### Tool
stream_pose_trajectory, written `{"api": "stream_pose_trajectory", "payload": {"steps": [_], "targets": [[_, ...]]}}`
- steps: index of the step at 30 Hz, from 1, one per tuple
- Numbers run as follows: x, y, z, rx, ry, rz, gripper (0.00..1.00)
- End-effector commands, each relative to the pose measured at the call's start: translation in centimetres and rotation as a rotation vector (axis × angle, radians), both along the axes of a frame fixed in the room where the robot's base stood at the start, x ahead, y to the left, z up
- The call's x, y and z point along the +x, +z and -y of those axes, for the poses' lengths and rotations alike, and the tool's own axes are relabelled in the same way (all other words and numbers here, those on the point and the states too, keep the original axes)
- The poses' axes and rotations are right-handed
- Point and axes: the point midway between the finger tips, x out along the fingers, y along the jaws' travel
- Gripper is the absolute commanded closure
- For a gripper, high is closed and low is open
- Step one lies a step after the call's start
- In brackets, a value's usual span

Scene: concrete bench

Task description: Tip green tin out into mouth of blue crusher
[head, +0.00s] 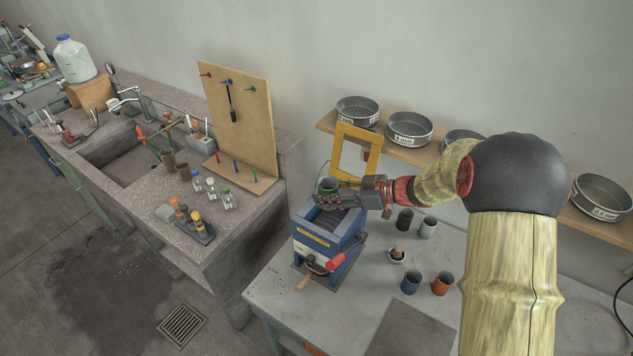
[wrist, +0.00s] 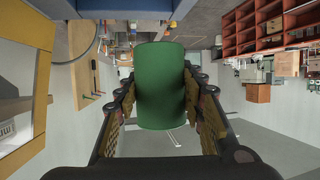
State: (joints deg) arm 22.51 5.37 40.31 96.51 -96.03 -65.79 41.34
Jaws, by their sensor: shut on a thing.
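The green tin (wrist: 160,88) is held between the two fingers of my gripper (wrist: 160,100) in the wrist view. In the head view the green tin (head: 328,184) shows just above the blue crusher (head: 325,242), at the back of its open mouth. It looks roughly upright there; the inside of the tin cannot be made out. My gripper (head: 335,199) reaches in from the right over the crusher and is shut on the tin. The crusher has a dark slatted mouth, a yellow label and a red-handled crank at its front.
A yellow frame (head: 356,150) stands behind. Sieves (head: 409,128) line a shelf. A sink bench with a pegboard (head: 238,120) is left.

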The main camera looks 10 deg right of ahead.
Motion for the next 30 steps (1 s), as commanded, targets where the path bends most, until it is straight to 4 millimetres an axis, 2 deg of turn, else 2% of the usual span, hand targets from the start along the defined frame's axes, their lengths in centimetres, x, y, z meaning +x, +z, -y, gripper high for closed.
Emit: {"api": "stream_pose_trajectory", "payload": {"steps": [8, 26, 30], "targets": [[0.0, -0.3, 0.0, 0.014, 0.0, -0.019, 0.93], [-0.7, -3.0, -0.4, 0.113, 0.0, -0.168, 0.93], [-0.9, -2.9, -0.6, 0.179, 0.0, -0.269, 0.93]]}}
